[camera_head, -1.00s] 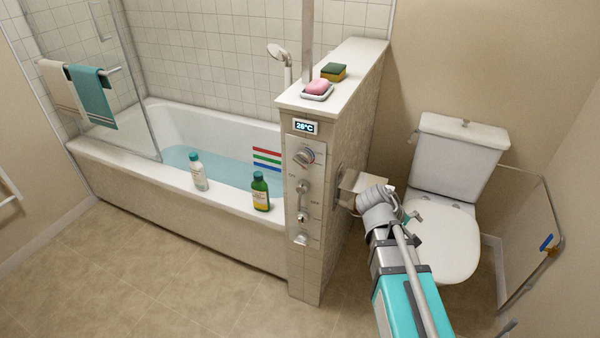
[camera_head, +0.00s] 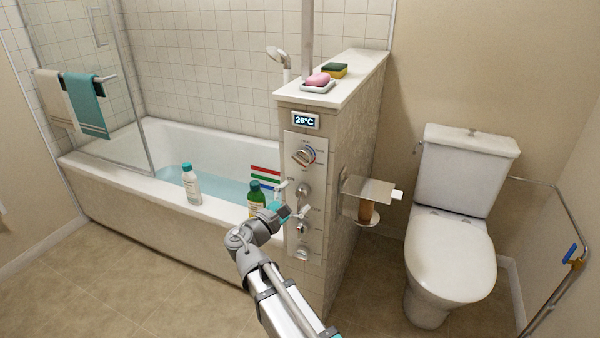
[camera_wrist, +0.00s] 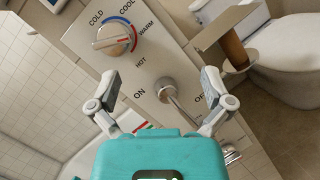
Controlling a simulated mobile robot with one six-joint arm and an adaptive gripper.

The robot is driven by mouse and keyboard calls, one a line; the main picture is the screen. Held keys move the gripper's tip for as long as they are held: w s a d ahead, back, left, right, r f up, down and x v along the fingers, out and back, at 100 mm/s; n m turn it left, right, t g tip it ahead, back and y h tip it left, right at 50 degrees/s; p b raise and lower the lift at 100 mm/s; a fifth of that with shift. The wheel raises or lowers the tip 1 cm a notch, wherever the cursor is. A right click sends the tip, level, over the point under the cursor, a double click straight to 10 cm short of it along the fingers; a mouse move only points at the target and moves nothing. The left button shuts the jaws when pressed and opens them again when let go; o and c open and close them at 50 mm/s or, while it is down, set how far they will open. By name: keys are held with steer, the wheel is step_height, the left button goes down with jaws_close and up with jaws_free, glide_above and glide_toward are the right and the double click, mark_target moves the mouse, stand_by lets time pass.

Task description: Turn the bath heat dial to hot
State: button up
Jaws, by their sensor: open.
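The bath heat dial (camera_head: 303,156) is a round metal knob at the top of the control panel on the end of the half wall. In the wrist view the dial (camera_wrist: 114,39) shows a blue and red arc, with COLD, COOL, WARM and HOT around it. My gripper (camera_head: 292,199) is open and empty in front of the panel, below the dial. In the wrist view my gripper's fingers (camera_wrist: 160,84) stand apart on either side of the ON/OFF lever (camera_wrist: 168,90), with the dial beyond them.
A paper holder (camera_head: 366,195) juts from the wall's right side. A green bottle (camera_head: 256,199) and a white bottle (camera_head: 191,185) stand on the tub rim (camera_head: 222,213). The toilet (camera_head: 450,250) is at right.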

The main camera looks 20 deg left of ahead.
mark_target(298, 163)
steer(key=s+a+n+t+y+b, duration=0.1)
steer(key=s+a+n+t, duration=0.1)
steer(key=a, duration=0.3)
steer(key=shift+s+a+r+n+y, duration=0.3)
steer(key=shift+s+a, duration=0.1)
steer(key=shift+s, duration=0.1)
steer(key=shift+w+r, duration=0.1)
steer(key=shift+w, duration=0.05)
steer(key=p+x, duration=0.4)
steer(key=x, duration=0.9)
steer(key=shift+w+d+r, duration=0.15)
steer(key=shift+w, duration=0.05)
steer(key=c, duration=1)
steer(key=shift+c, duration=0.2)
